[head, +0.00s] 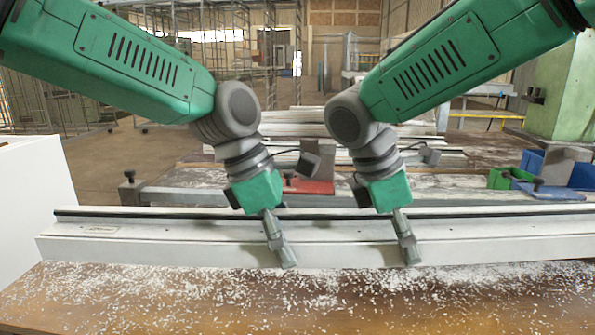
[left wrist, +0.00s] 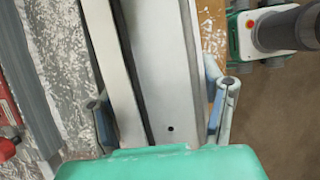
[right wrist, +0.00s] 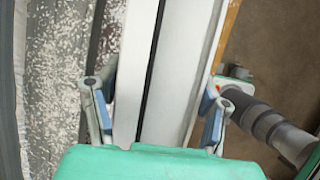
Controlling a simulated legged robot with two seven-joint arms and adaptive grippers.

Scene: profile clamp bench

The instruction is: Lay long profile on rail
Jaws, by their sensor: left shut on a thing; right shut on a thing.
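The long white profile (head: 200,250) stretches across the front of the bench in the head view, roughly level, with a dark groove along its top. Its right end runs out of view. My left gripper (head: 280,245) is shut on it near the middle; the left wrist view shows the profile (left wrist: 165,75) between both fingers. My right gripper (head: 406,243) is shut on it further right, and the right wrist view shows the profile (right wrist: 178,80) between the fingers. A grey rail (head: 165,196) with dark knobs lies behind the profile. I cannot tell whether the profile touches the bench.
The wooden bench top (head: 230,305) is strewn with white chips. A red block (head: 308,186) sits behind the profile. Blue bins (head: 582,172) and a green bin (head: 503,178) stand at the right. A white panel (head: 30,190) stands at the left. More profiles (head: 300,120) lie further back.

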